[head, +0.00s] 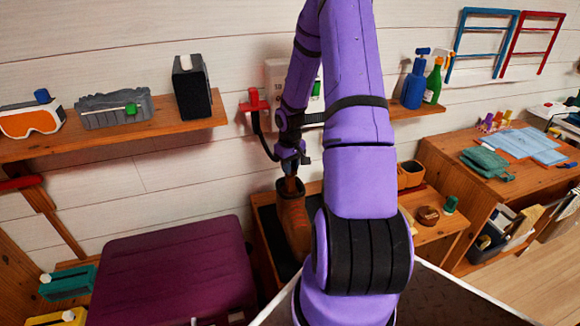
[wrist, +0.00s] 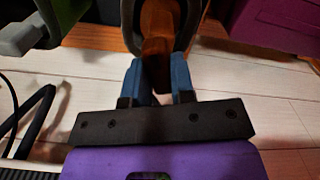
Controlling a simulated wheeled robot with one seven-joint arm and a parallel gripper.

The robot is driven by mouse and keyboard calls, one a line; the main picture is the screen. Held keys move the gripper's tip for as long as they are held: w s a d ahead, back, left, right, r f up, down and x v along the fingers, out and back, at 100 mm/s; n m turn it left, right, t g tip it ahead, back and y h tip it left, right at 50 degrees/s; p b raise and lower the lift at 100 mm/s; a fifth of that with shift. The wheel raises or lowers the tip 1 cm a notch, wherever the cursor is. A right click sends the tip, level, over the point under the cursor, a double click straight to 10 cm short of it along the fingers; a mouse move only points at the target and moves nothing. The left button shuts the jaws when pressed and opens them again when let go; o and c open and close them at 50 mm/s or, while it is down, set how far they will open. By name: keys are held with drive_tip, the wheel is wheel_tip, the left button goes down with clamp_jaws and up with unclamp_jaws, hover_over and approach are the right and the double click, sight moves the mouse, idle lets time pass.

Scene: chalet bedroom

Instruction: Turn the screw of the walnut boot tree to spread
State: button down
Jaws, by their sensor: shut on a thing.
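A brown lace-up boot (head: 294,222) stands upright on a low wooden bench against the wall. The walnut boot tree (head: 291,186) rises from the top of its shaft. My gripper (head: 291,166) is above the boot, at the top of the tree. In the wrist view my gripper's blue fingers (wrist: 158,82) are shut on the brown wood of the boot tree (wrist: 157,48). The boot's dark collar curves around the wood on both sides there. The screw itself is hidden between the fingers, so its turn cannot be told.
A purple chest (head: 172,268) stands close left of the boot. A shelf (head: 150,128) with goggles and boxes is above left. A red-handled item (head: 254,103) hangs by the wall near my arm. The bench's right part (head: 436,229) holds small items.

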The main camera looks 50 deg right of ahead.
drive_tip(key=m, duration=0.3)
drive_tip(key=c, duration=1)
unclamp_jaws()
drive_tip(key=shift+o, duration=0.2)
drive_tip(key=shift+r, duration=0.1)
wheel_tip(320, 180, up, 11)
drive_tip(key=shift+f, duration=0.2)
drive_tip(key=shift+r, duration=0.1)
